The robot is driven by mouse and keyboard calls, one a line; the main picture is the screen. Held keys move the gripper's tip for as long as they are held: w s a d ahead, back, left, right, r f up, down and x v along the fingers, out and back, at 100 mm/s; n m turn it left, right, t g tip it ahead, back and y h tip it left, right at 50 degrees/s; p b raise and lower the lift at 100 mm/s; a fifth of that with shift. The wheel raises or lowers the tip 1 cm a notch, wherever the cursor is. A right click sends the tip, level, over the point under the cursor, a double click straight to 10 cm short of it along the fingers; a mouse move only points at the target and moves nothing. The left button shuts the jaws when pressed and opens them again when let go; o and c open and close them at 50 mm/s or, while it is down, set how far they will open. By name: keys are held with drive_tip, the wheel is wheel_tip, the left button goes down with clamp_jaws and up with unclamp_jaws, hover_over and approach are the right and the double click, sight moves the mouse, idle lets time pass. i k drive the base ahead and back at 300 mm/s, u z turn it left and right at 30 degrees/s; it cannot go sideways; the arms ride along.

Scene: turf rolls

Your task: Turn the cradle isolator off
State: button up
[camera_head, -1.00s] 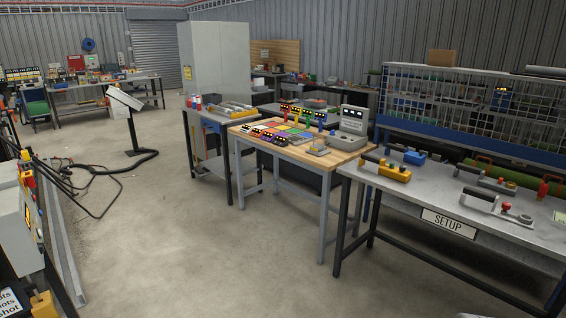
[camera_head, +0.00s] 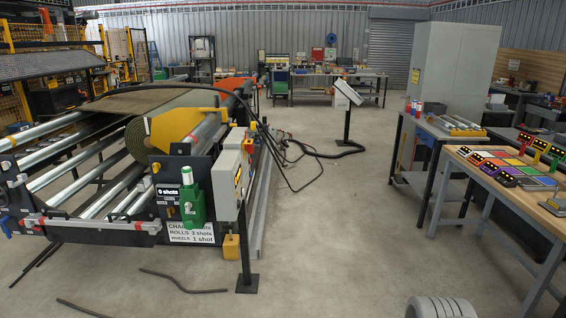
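The cradle (camera_head: 120,195), a frame of metal rollers holding a green turf roll (camera_head: 178,130), stands at the left. At its near right corner a grey control box (camera_head: 228,182) stands on a dark post. It is seen edge-on, with a yellow-and-black label on its side. The isolator's handle and its on or off position cannot be made out. A green unit with a white top (camera_head: 192,200) is on the cradle's end, left of the box. My gripper is not in view.
Black hoses (camera_head: 300,150) run from the cradle across the floor to a stand (camera_head: 347,100). A wooden-topped table (camera_head: 470,158) stands at the right.

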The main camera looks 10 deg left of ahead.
sight(249, 147)
drive_tip(key=u, duration=0.45)
drive_tip(key=i, duration=0.6)
drive_tip(key=z, duration=0.8)
drive_tip(key=i, duration=2.85)
drive_tip(key=u, duration=3.55)
